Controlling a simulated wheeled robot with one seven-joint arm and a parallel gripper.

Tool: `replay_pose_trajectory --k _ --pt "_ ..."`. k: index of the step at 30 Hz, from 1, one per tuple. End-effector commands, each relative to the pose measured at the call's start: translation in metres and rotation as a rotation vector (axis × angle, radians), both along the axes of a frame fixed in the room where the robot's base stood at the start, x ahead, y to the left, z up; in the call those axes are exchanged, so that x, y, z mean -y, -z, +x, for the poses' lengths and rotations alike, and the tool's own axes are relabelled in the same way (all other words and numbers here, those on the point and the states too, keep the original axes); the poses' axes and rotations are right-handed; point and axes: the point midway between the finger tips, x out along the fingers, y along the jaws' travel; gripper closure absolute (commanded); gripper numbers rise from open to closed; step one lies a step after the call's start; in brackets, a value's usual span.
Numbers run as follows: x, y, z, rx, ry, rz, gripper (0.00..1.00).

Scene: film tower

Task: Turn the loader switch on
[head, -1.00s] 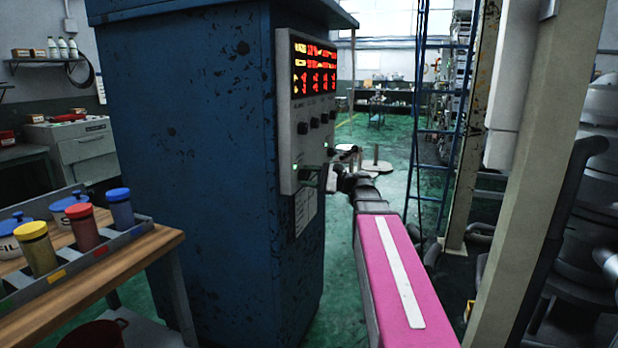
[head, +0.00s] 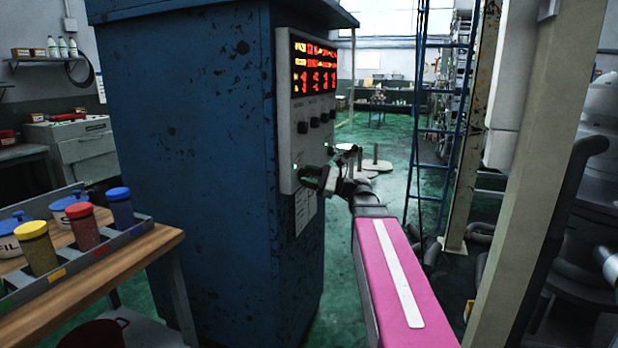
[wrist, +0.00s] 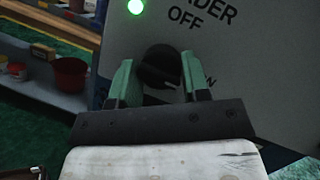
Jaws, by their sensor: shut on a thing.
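The loader switch (wrist: 160,66) is a round black knob on the grey panel, with part of the label reading "ADER" and "OFF" above it in the wrist view. An "N" shows at its lower right, partly hidden by a finger. A pale mark on the knob points toward its lower right, near that "N". My gripper (wrist: 158,70) has its green fingers on both sides of the knob and is shut on it. In the head view my gripper (head: 318,179) is at the lower part of the panel and hides the knob.
The control panel (head: 301,147) with red displays and several knobs is on the blue cabinet (head: 200,150). A wooden bench (head: 120,262) with coloured-lid jars stands at left. A beige post (head: 530,170) and blue ladder (head: 412,130) are at right.

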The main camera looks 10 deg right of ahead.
Motion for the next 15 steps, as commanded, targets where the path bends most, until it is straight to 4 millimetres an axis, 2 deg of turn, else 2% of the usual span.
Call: replay_pose_trajectory --k 7,8,9,10,15 --pt "0.0004 0.0002 0.0011 -0.004 0.001 0.000 0.81" --pt "0.0004 0.0002 0.0011 -0.004 0.001 0.000 0.51" --pt "0.0004 0.0002 0.0011 -0.003 0.001 0.000 0.38" --pt "0.0004 0.0002 0.0010 -0.003 0.001 0.000 0.33" --pt "0.0002 0.0000 0.0006 -0.001 0.000 0.000 0.33"
